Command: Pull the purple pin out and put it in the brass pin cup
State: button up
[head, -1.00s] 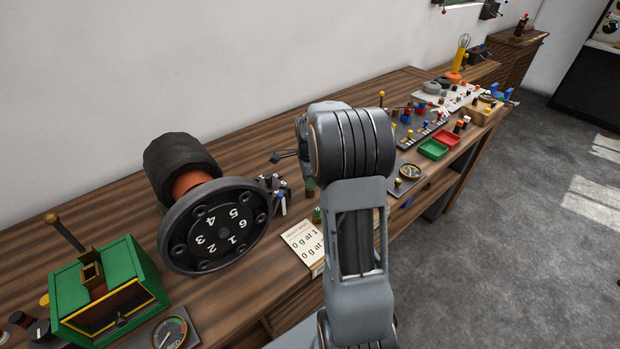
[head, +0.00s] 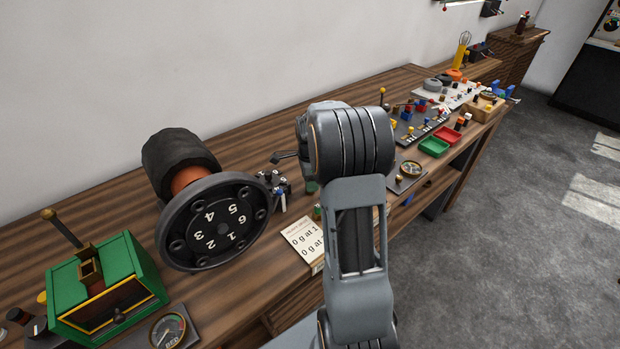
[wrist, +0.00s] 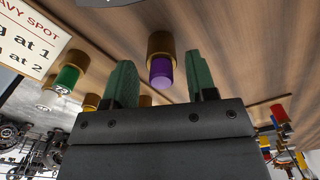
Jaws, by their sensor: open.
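The purple pin (wrist: 163,72) shows in the wrist view, with a brass piece (wrist: 160,47) around or behind its far end. My gripper (wrist: 161,60) is open, with one green finger on each side of the pin in the picture. Gaps show between the pin and both fingers; I cannot tell how deep the pin lies between them. In the head view my arm hides the gripper and the purple pin. I cannot tell which thing is the brass pin cup.
A green pin (wrist: 66,78) in brass stands left in the wrist view, near a printed card (head: 304,239). A black numbered wheel (head: 214,222) and green box (head: 105,288) stand left on the bench. Green (head: 434,147) and red (head: 446,134) trays lie right.

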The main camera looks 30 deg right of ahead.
jog(key=shift+r, duration=0.1)
notch_tip(320, 180, up, 14)
dwell(0.5)
jog(key=shift+f, duration=0.2)
dwell(0.5)
